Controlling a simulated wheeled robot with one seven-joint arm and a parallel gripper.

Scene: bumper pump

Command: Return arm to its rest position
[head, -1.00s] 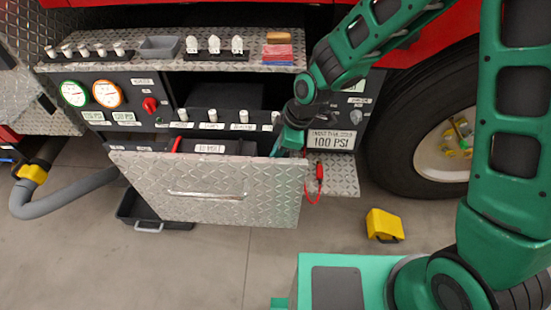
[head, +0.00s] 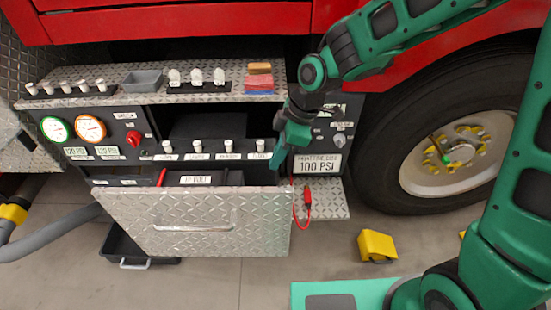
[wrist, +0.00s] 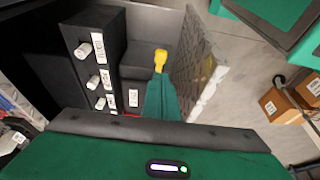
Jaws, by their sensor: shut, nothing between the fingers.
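My gripper (head: 277,160) is at the right end of the open drawer on the bumper panel, pointing down, just in front of the row of white knobs. My arm is stretched forward from the right, bent at the elbow in front of the red bumper. The drawer (head: 190,225) is pulled out, its diamond-plate front facing me.
A panel with gauges (head: 90,128) and a red knob (head: 133,138) is behind the drawer. A red clip (head: 307,200) hangs at a small ledge (head: 330,205). A yellow chock (head: 376,246) lies on the floor near the wheel (head: 450,150). A black tray (head: 120,245) is under the drawer.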

